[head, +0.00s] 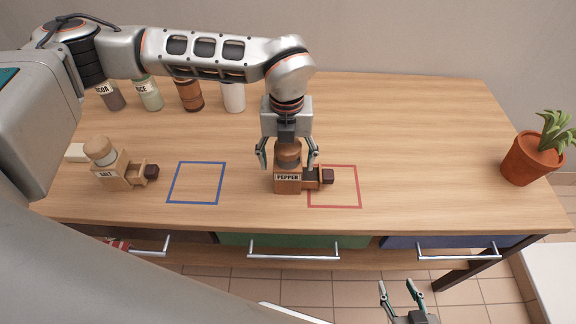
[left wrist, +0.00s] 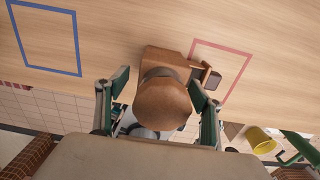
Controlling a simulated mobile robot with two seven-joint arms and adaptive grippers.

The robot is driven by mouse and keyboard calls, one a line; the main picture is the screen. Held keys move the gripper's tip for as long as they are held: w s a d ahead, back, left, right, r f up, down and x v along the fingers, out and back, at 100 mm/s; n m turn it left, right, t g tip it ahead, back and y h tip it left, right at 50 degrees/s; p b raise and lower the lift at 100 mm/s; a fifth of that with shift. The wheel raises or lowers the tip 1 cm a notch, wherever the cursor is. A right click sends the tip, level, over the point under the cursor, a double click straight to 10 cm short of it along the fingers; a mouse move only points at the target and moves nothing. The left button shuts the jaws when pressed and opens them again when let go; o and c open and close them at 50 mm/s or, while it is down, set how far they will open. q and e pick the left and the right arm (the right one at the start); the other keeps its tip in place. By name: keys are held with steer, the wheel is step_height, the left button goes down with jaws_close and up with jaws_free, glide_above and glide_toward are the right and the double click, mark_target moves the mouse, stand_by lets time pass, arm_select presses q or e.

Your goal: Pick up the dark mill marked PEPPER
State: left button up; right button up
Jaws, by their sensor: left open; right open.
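The dark mill marked PEPPER (head: 288,180) stands upright on the table, its small drawer pulled out to the right over the left edge of the red square outline (head: 358,190). My left gripper (head: 287,164) is open above it, with one finger on each side of its round brown top. In the left wrist view the mill's top (left wrist: 162,102) sits between the two open fingers (left wrist: 160,88), with no clear contact. My right gripper (head: 402,288) is open and empty, low in front of the table. A lighter mill marked SALT (head: 106,175) stands at the left.
A blue square outline (head: 197,183) lies empty between the mills. Several jars, including a brown one (head: 189,95) and a white one (head: 233,97), stand behind my left arm. A potted plant (head: 530,158) is at the right. The table's right half is mostly clear.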

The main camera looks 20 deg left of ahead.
arm_select(q)
step_height(320, 180, down, 3)
steer(key=shift+d, duration=0.1)
steer(key=c, duration=1.5)
steer(key=shift+o, duration=0.2)
